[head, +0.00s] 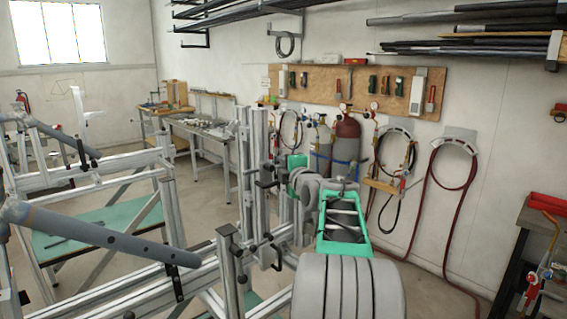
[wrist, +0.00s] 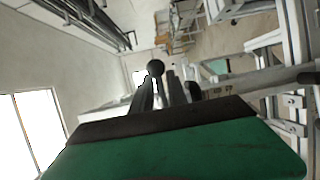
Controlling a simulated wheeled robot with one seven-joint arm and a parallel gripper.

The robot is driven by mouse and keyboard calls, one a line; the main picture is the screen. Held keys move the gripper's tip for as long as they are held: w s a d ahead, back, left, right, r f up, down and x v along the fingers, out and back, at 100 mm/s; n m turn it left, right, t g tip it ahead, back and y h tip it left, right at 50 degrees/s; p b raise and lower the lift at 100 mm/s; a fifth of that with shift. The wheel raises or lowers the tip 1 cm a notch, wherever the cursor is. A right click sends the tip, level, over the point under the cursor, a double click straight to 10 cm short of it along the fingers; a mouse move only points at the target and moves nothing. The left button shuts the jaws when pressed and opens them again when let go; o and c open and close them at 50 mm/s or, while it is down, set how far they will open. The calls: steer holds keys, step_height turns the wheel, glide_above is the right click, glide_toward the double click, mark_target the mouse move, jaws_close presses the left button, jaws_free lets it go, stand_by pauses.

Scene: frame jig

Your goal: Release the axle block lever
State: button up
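The aluminium frame jig (head: 247,185) stands in front of me in the head view, with dark clamps and levers on its posts. A black lever (head: 267,184) sits on the near upright post, but I cannot tell if it is the axle block lever. My arm reaches to this post from the lower right. In the wrist view my gripper (wrist: 168,95) points forward above its green body, with dark fingers close together. A round black knob (wrist: 155,68) shows at the finger tips. I cannot tell whether it is between them or beyond them. In the head view the fingertips are hidden or too small.
Grey tubes (head: 110,234) lie across the jig at the left. A workbench (head: 205,127) stands at the back. Gas cylinders (head: 347,145) and hung hoses line the right wall. A dark bench (head: 525,250) stands at the far right. Floor is clear between the jig and the wall.

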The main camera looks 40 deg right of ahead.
steer(key=shift+c, duration=0.3)
jaws_close()
steer(key=shift+f, duration=0.1)
stand_by(1.0)
